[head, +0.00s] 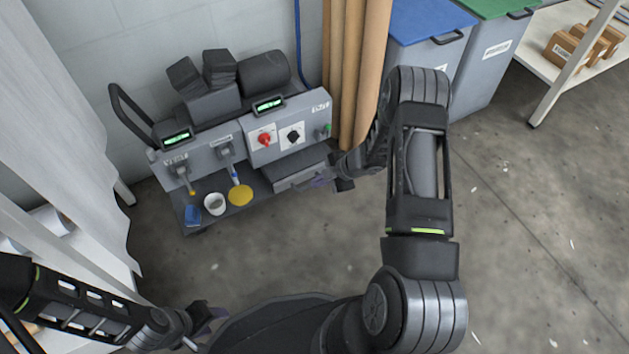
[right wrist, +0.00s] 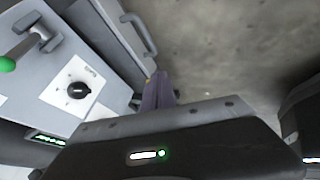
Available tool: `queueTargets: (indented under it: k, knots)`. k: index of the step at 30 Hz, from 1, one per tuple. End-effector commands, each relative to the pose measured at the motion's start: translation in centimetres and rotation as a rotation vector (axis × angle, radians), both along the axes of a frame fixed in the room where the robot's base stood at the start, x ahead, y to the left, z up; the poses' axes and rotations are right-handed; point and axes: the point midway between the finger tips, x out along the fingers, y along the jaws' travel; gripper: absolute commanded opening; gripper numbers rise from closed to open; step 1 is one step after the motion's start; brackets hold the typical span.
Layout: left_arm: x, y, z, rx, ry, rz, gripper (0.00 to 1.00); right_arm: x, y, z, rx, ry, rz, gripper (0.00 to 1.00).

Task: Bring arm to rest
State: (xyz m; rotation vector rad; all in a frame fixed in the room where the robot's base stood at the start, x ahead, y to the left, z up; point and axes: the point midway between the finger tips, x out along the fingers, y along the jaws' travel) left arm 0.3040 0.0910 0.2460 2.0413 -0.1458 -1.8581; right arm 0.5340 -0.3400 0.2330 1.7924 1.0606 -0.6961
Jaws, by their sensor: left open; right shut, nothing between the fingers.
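My right arm reaches up and bends toward the grey machine cart (head: 205,150). Its gripper (head: 320,181) hangs in front of the cart's drawer, beside the control panel (head: 290,130). In the right wrist view this gripper (right wrist: 158,92) is shut and empty, with the panel's black rotary knob (right wrist: 79,90) to its left. Whether it touches the cart cannot be told. My left gripper (head: 207,319) is low at the lower left, open and empty, away from the cart.
A red knob (head: 265,138) and green-tipped lever (head: 325,130) are on the panel. A blue box (head: 193,215), white cup (head: 215,204) and yellow disc (head: 240,194) are on the cart's lower shelf. Brown rolls (head: 352,70) and bins (head: 430,52) stand behind.

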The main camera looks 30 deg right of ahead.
Motion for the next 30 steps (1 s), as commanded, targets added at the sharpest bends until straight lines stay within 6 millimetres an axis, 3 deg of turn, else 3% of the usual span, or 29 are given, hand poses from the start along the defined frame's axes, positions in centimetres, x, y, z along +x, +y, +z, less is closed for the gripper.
queueTargets:
  k: [14,20,25,30]
  knots:
    - [0.0,0.0,0.0,0.0,0.0,0.0,0.46,0.0,0.0,-0.1,0.002,0.001,-0.003,0.0]
    - [0.0,0.0,0.0,0.0,0.0,0.0,0.46,0.1,-0.2,-0.4,0.059,0.038,-0.169,0.0]
    - [0.0,0.0,0.0,0.0,0.0,0.0,0.46,-1.9,2.6,-1.4,0.229,0.158,-0.517,0.0]
    - [0.0,0.0,0.0,0.0,0.0,0.0,0.46,-6.7,9.2,-2.2,0.424,0.385,-0.947,0.0]
